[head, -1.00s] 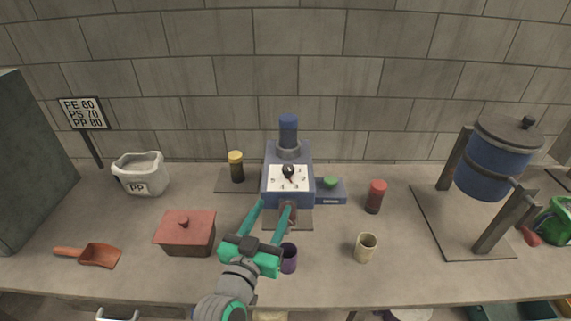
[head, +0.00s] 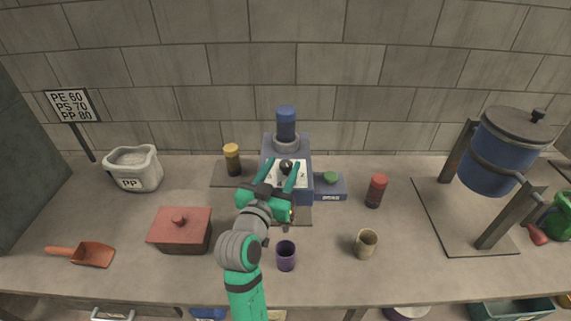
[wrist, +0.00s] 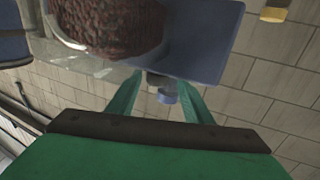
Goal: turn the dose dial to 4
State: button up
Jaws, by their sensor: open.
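The dose dial is a dark knob (head: 286,166) on the white numbered face (head: 301,182) of the blue machine (head: 305,152). My gripper (head: 281,164) is in front of this face, with its two green fingers apart and the knob showing between their tips. I cannot tell whether the fingers touch it. The gripper hides the lower left of the face, and I cannot read the pointer's setting. In the wrist view, the open fingers (wrist: 161,82) have a small blue-grey cylinder (wrist: 166,94) showing between them; the dial cannot be made out there.
A green button box (head: 330,187) adjoins the machine's right side. A yellow-capped jar (head: 233,160) stands left, a red jar (head: 376,190) right. A purple cup (head: 286,257) and a cream cup (head: 366,244) stand in front. A red lidded box (head: 180,231) is at left.

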jog(key=shift+w+d, duration=0.55)
jog(key=shift+w, duration=0.3)
jog(key=c, duration=1.1)
jog(key=shift+o, duration=0.2)
jog(key=shift+a+m+h, duration=0.1)
jog(key=shift+m+h, duration=0.2)
jog(key=shift+h, duration=0.2)
jog(key=m+g+h, duration=0.2)
jog(key=m+h, duration=0.1)
jog(key=h, duration=0.1)
jog(key=shift+w+g, duration=0.1)
jog(key=shift+g, duration=0.3)
jog(key=m+g+h, duration=0.3)
jog(key=shift+m+g+h, duration=0.6)
jog(key=shift+g+h, duration=0.1)
jog(key=shift+g, duration=0.1)
